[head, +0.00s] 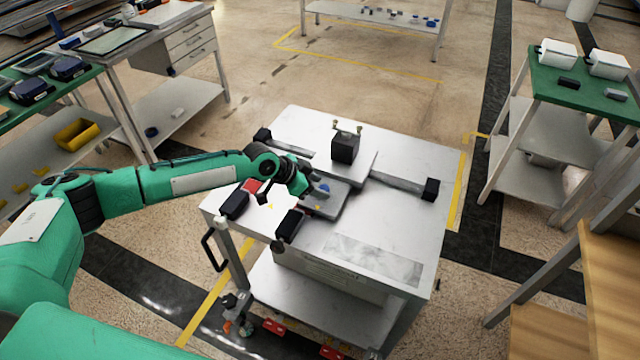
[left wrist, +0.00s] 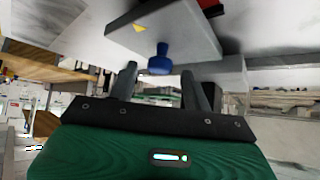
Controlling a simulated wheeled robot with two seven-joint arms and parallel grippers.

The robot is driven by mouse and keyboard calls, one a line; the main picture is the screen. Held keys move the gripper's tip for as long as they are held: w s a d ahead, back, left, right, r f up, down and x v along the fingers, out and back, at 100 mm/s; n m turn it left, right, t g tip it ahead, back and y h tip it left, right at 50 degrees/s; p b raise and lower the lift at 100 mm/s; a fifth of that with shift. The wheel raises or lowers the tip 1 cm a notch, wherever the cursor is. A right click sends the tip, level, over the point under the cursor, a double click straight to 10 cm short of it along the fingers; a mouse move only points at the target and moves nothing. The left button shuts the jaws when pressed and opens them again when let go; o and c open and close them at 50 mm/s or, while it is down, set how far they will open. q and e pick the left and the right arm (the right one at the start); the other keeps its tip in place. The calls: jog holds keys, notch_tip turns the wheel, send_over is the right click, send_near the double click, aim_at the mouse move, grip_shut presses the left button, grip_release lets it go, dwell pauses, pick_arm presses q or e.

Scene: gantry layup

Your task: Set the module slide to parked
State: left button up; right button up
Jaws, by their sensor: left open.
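The module slide runs across the top of the grey cart. Its rail (head: 395,183) has dark end blocks, and its carriage plate (head: 362,168) sits mid-rail with a black box (head: 345,147) on top. A grey plate on the near side carries a blue knob (head: 324,188). My left gripper (head: 316,192) is open at the knob. Its fingertips (left wrist: 159,72) lie either side of the knob, with visible gaps. My right gripper is not in view.
Two black blocks (head: 234,205) (head: 290,225) and a red patch (head: 250,186) are near the cart's left edge, close to my left forearm. A push handle (head: 212,250) sticks out there. The cart top's (head: 300,125) far side and right front are clear.

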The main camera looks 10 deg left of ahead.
pick_arm(q)
jog(key=shift+w+d+f, duration=0.25)
jog(key=shift+d+f, duration=0.15)
jog(key=shift+f, duration=0.1)
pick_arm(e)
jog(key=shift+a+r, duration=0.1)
